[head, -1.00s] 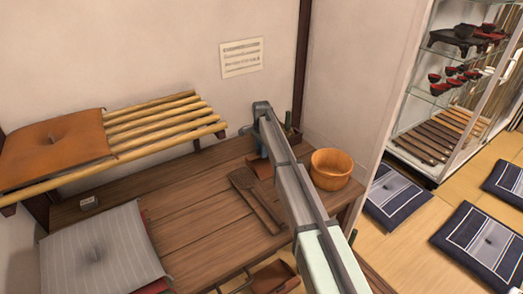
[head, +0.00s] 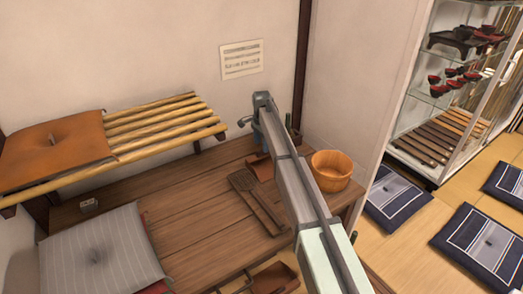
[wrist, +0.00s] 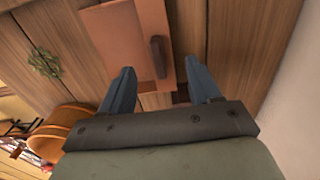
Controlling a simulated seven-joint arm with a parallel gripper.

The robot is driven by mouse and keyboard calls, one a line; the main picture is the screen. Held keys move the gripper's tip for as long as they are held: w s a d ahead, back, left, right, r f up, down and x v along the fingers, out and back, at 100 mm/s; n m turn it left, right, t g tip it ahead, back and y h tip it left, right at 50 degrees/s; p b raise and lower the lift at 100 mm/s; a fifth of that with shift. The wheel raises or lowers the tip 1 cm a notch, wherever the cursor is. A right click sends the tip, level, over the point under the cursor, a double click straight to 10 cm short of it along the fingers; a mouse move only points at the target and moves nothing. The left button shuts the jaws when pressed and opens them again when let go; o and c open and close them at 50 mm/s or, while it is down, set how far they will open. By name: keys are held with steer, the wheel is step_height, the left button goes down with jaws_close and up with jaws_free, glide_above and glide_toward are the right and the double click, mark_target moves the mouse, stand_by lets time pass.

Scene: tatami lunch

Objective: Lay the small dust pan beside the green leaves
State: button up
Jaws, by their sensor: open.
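A reddish-brown dust pan (wrist: 125,40) with a dark handle (wrist: 159,58) lies flat on the wooden table. It also shows in the head view (head: 261,168), partly behind my arm. My gripper (wrist: 158,70) is open above it, its blue fingers on either side of the handle end, not closed on anything. The green leaves (wrist: 44,63) are a small sprig lying on the boards left of the pan in the wrist view, apart from it. In the head view my arm mostly hides the leaves.
A wooden tub (head: 331,170) stands at the table's right end. A dark woven paddle (head: 256,200) lies left of my arm. Another brown handled piece (head: 274,279) is at the front. A grey cushion (head: 95,250) lies left; a slatted shelf (head: 165,122) hangs above. The middle boards are clear.

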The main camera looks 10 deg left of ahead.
step_height(320, 180, up, 7)
stand_by(0.3)
